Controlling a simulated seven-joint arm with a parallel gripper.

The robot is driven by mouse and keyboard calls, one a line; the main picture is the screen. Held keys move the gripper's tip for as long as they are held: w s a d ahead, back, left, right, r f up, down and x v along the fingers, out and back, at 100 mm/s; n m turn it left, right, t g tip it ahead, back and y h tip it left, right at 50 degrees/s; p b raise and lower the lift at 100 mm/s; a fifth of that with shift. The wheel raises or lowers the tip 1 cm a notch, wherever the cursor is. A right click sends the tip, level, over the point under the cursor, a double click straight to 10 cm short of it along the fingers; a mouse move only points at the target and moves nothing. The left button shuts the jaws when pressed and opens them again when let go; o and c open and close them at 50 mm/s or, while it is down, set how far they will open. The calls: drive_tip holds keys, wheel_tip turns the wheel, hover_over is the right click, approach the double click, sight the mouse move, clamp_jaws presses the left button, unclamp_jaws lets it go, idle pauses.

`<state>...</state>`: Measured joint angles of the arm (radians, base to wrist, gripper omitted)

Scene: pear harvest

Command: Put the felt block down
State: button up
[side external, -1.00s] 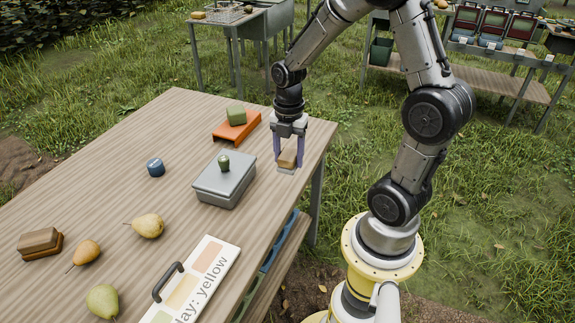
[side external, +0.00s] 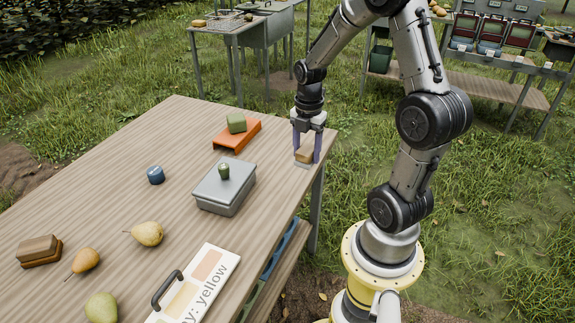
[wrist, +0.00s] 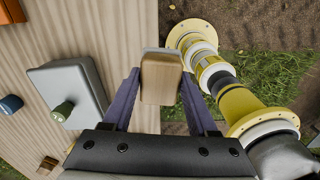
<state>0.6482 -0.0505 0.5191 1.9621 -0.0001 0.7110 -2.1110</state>
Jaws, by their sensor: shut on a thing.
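My gripper (side external: 307,153) points down at the far right of the wooden table (side external: 130,145). Its purple fingers are shut on the felt block (side external: 304,155), a tan wooden block with a grey layer underneath. In the wrist view the felt block (wrist: 160,80) sits between the fingers and overlaps the table's edge. The grey layer is close to the tabletop near its right edge; I cannot tell whether it touches.
A grey lidded box (side external: 222,190) with a small green object on top stands left of my gripper.

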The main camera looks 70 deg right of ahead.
drive_tip(key=w+d+f, duration=0.3)
drive_tip(key=w+f, duration=0.1)
drive_tip(key=w, duration=0.1)
drive_tip(key=w+d+f, duration=0.2)
drive_tip(key=f, duration=0.1)
drive_tip(key=shift+w+d, duration=0.2)
drive_tip(key=shift+d, duration=0.1)
drive_tip(key=shift+w+d+f, duration=0.1)
drive_tip(key=shift+w+f, duration=0.05)
drive_tip(key=shift+f, duration=0.15)
drive_tip(key=shift+w+d+f, duration=0.1)
drive_tip(key=shift+w+f, duration=0.05)
drive_tip(key=shift+f, duration=0.7)
drive_tip(key=shift+w+d+f, duration=0.1)
drive_tip(key=shift+f, duration=0.75)
drive_tip(key=shift+f, duration=0.15)
drive_tip(key=o, duration=1.4)
drive_tip(key=shift+c, duration=0.2)
